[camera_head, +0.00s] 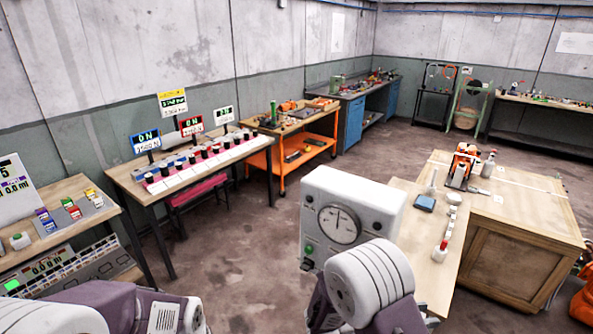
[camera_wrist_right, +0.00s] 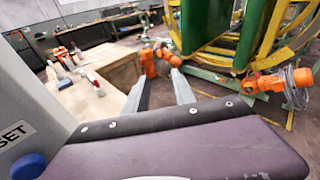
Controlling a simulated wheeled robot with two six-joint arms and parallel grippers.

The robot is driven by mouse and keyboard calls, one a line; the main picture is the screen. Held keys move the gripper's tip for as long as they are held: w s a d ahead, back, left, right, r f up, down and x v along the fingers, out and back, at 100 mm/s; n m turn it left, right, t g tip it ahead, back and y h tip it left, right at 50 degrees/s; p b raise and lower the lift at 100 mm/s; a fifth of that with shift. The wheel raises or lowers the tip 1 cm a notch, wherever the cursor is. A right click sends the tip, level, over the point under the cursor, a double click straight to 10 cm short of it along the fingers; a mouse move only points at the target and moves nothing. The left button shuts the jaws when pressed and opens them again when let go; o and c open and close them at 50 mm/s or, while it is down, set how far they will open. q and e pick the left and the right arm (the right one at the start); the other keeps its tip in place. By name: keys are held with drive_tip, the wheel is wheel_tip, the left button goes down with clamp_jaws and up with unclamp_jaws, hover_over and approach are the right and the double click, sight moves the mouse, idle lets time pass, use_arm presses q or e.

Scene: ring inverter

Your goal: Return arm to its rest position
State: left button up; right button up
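My right gripper (camera_wrist_right: 159,76) shows in the right wrist view, with its two grey fingers apart and nothing between them. They point out over the floor, with the wooden bench beyond to the left. In the head view my right arm (camera_head: 370,285) is bent at the bottom centre, in front of a white box with a dial (camera_head: 350,205); its fingers cannot be made out there. My left arm (camera_head: 130,308) lies along the bottom left edge of the head view. Its gripper is outside both views.
Close by in the wrist view is a grey panel (camera_wrist_right: 35,115) with a blue button. A wooden bench (camera_head: 520,205) stands right in the head view; a long table (camera_head: 205,165) with displays stands left. Green and yellow machinery (camera_wrist_right: 225,30) stands beyond the fingers. Open floor (camera_head: 240,235) lies between tables.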

drive_tip(key=s+d+f+m+g+y+b, duration=0.1)
drive_tip(key=s+d+f+m+g+y, duration=0.15)
drive_tip(key=s+m, duration=0.3)
drive_tip(key=s+d+f+m+g+y, duration=0.1)
drive_tip(key=s+m+g+y, duration=0.3)
drive_tip(key=s, duration=0.3)
use_arm(q)
drive_tip(key=shift+s+d+f, duration=0.1)
drive_tip(key=shift+s+f, duration=0.1)
drive_tip(key=shift+f, duration=0.85)
use_arm(e)
drive_tip(key=w+a+f+m+t+y, duration=0.1)
drive_tip(key=a+f+m+t+y, duration=0.1)
drive_tip(key=a+m+y, duration=0.2)
drive_tip(key=w+a+f+m+t+y, duration=0.2)
drive_tip(key=a+m+y, duration=0.3)
drive_tip(key=a+m, duration=0.3)
drive_tip(key=shift+w+a+f+t, duration=0.2)
drive_tip(key=shift+a+f+t, duration=0.25)
drive_tip(key=shift+a, duration=0.75)
use_arm(q)
drive_tip(key=shift+s, duration=0.15)
use_arm(e)
drive_tip(key=shift+s+r, duration=0.1)
drive_tip(key=shift+s, duration=0.05)
